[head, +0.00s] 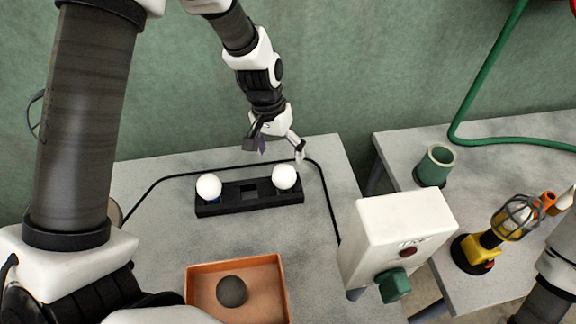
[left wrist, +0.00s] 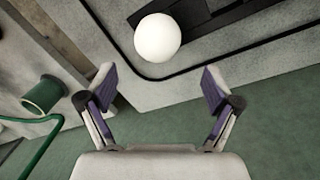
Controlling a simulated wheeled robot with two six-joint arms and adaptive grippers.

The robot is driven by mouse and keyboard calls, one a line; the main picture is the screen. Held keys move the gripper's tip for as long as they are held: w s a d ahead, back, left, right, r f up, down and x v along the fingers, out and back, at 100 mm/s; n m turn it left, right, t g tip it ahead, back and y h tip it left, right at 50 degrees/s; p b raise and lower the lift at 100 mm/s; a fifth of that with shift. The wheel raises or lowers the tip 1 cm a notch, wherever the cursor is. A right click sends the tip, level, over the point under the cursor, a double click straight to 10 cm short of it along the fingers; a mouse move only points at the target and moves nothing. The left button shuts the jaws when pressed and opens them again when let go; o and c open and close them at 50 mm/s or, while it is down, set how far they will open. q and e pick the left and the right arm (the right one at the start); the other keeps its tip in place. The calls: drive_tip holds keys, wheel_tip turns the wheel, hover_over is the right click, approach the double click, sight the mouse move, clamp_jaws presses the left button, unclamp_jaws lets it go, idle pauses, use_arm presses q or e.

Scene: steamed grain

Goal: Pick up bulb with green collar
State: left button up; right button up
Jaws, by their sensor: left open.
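Two white round bulbs sit at the ends of a black holder (head: 249,207) on the grey table. The left bulb (head: 208,186) shows a hint of blue at its base. The right bulb (head: 284,176) shows no collar colour from here, as its base is hidden. My left gripper (head: 276,150) is open and empty, above and just behind the right bulb. In the left wrist view a white bulb (left wrist: 157,37) lies beyond the open, purple-padded fingers (left wrist: 160,86), roughly centred between them and apart from them. My right gripper is not in view.
An orange tray (head: 284,290) with a dark ball (head: 232,291) is in front. A white box (head: 397,230) with a green knob (head: 393,285) stands to the right. A second table holds a green cup (head: 435,165) and a caged yellow lamp (head: 477,250). A green wall (head: 350,60) is behind.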

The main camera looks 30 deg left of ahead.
sight(284, 177)
use_arm(q)
drive_tip(key=shift+s+d+f, duration=0.3)
drive_tip(key=shift+s+f, duration=0.25)
drive_tip(key=shift+s+d+f, duration=0.3)
drive_tip(key=shift+s+f, duration=0.2)
drive_tip(key=f, duration=0.2)
drive_tip(key=w+f, duration=0.1)
drive_tip(key=f, duration=0.2)
drive_tip(key=shift+w+d+f, duration=0.1)
drive_tip(key=shift+f, duration=0.15)
drive_tip(key=shift+s+d+r, duration=0.1)
drive_tip(key=shift+s+r, duration=0.05)
drive_tip(key=shift+s, duration=0.05)
drive_tip(key=c, duration=1.3)
